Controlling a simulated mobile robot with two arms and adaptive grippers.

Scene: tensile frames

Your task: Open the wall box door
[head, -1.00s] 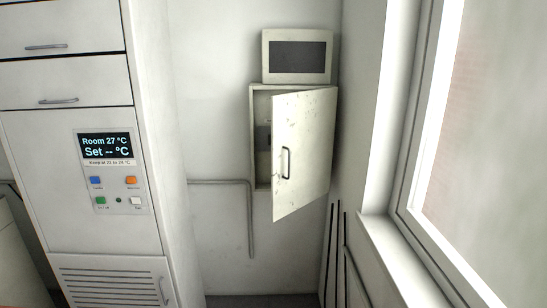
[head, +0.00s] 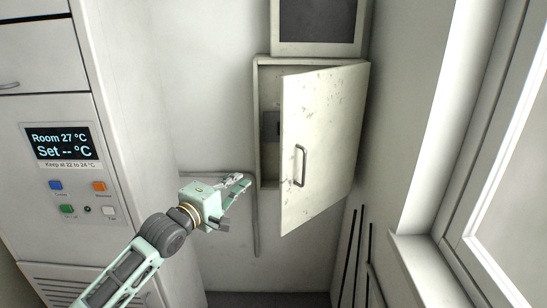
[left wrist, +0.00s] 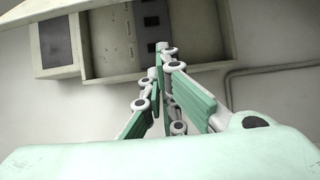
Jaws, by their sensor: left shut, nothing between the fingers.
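The wall box (head: 264,68) hangs on the back wall near the corner. Its pale, stained door (head: 325,130) stands partly open, hinged at the right, its free edge swung toward me. A dark bar handle (head: 300,166) is near that edge. Through the gap at the left I see a dark fitting inside (head: 270,125). My left gripper (head: 240,182) is shut and empty, left of the door's lower part and apart from the handle. In the left wrist view its fingers (left wrist: 163,62) point toward the open box interior (left wrist: 115,45). My right gripper is not in view.
A grey-screened unit (head: 316,22) is right above the box. A pipe (head: 256,225) runs along the wall below left of it. A tall cabinet with a control panel (head: 65,160) stands left. A window (head: 495,150) and sill are at the right.

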